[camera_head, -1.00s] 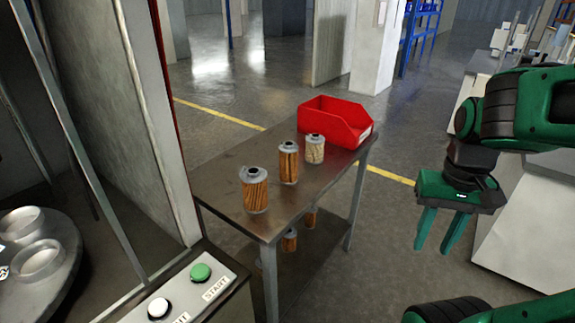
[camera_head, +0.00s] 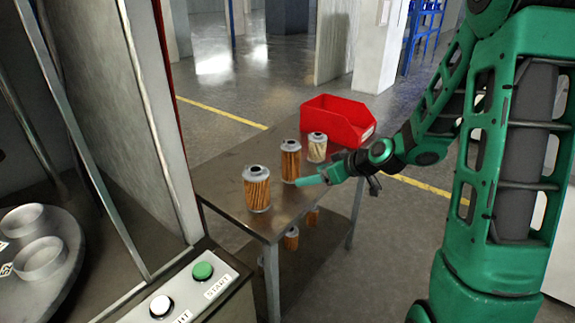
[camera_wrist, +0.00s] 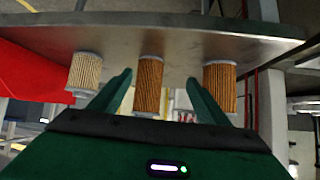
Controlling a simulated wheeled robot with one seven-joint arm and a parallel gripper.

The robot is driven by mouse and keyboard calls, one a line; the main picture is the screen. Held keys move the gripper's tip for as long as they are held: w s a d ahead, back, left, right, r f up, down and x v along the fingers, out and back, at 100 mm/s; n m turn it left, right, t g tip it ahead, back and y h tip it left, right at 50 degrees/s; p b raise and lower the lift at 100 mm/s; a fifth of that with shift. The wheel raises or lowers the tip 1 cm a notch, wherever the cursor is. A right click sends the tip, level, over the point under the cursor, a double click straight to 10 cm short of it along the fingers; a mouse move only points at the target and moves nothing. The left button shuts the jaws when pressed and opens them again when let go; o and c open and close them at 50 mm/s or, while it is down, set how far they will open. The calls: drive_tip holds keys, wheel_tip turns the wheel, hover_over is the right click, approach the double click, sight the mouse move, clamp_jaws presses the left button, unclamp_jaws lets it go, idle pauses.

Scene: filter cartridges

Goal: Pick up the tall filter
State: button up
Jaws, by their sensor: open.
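The tall filter (camera_head: 290,161), slim with brown pleats and grey end caps, stands upright on the table between two other filters. In the wrist view, where the scene appears upside down, the tall filter (camera_wrist: 148,86) shows between my two fingers. My gripper (camera_head: 318,172) is open and empty, reaching in low from the right with one fingertip close beside the tall filter. In the wrist view my gripper (camera_wrist: 159,79) has its fingers spread on either side of it. Whether they touch it I cannot tell.
A wider brown filter (camera_head: 256,189) stands nearer on the table (camera_head: 225,180), and a short pale filter (camera_head: 317,147) stands behind. A red bin (camera_head: 337,121) is at the table's far end. More filters (camera_head: 291,239) are on the lower shelf. A button panel (camera_head: 185,289) is in front.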

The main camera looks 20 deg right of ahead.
sight(297, 163)
drive_tip(key=w+t, duration=0.2)
drive_tip(key=w, duration=0.1)
drive_tip(key=w+a, duration=0.1)
drive_tip(key=w, duration=0.1)
drive_tip(key=shift+w+a+r+t+y, duration=0.1)
drive_tip(key=shift+r+t+y, duration=0.2)
drive_tip(key=shift+t+y, duration=0.1)
drive_tip(key=shift+w+a, duration=0.1)
drive_tip(key=shift+w, duration=0.25)
drive_tip(key=x, duration=1)
drive_tip(key=shift+w, duration=0.15)
drive_tip(key=c, duration=1.2)
drive_tip(key=shift+r, duration=0.1)
